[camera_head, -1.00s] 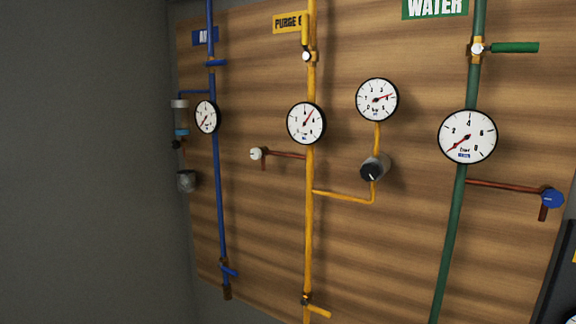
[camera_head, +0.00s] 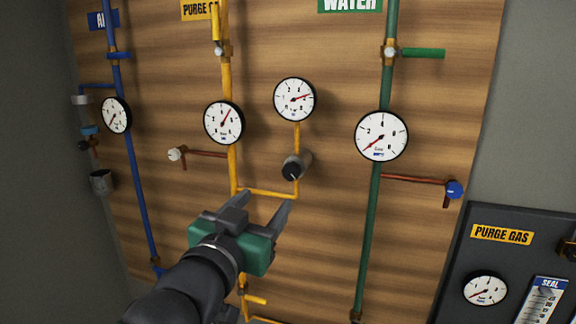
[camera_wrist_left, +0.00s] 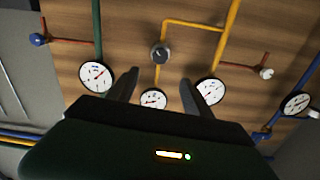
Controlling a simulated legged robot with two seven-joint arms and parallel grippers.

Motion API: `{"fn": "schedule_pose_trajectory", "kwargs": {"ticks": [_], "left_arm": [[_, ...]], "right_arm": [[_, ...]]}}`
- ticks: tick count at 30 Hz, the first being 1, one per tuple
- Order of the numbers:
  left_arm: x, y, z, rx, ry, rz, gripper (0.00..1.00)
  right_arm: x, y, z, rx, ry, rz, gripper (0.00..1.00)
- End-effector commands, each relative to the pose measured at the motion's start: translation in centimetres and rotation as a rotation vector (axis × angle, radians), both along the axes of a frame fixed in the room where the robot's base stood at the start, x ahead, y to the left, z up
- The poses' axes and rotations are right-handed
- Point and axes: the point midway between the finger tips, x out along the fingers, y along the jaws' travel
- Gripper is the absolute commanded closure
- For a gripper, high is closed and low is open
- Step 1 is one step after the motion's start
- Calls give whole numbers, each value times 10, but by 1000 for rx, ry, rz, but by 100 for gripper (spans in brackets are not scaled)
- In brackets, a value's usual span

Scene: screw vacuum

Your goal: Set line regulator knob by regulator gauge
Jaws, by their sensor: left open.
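The regulator knob (camera_head: 292,170) is a dark round knob on a grey body, on the yellow branch pipe. It also shows in the left wrist view (camera_wrist_left: 160,52), beyond and between the fingers. The regulator gauge (camera_head: 295,99) is a white dial just above it, its red needle pointing right and slightly up; in the left wrist view the gauge (camera_wrist_left: 153,99) is partly covered by my gripper body. My left gripper (camera_head: 262,204) is open and empty, below and left of the knob and apart from it in the picture. My right gripper is not in view.
The yellow line gauge (camera_head: 224,122) and white valve handle (camera_head: 174,154) are to the left. The green water pipe with its gauge (camera_head: 381,136) and blue handle (camera_head: 454,190) are to the right. A dark purge gas panel (camera_head: 470,228) stands at lower right.

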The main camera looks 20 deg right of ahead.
Motion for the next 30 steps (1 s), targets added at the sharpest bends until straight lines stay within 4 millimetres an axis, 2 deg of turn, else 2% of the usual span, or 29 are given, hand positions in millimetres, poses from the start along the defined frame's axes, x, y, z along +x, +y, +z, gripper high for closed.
{"fn": "schedule_pose_trajectory", "kwargs": {"ticks": [1,3,12,15,20,27,28,30], "left_arm": [[11,-8,5,6,5,1,41],[26,-19,6,8,6,1,41],[90,-61,6,7,3,3,41],[105,-71,4,6,3,2,41],[117,-78,1,3,4,1,41],[118,-78,-1,1,3,1,41],[118,-78,-1,1,3,1,43],[118,-79,-1,2,3,1,52]], "right_arm": [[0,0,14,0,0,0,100],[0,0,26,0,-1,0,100],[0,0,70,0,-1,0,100],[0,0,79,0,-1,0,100],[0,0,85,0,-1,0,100],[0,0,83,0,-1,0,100],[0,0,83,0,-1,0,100],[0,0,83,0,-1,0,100]]}}
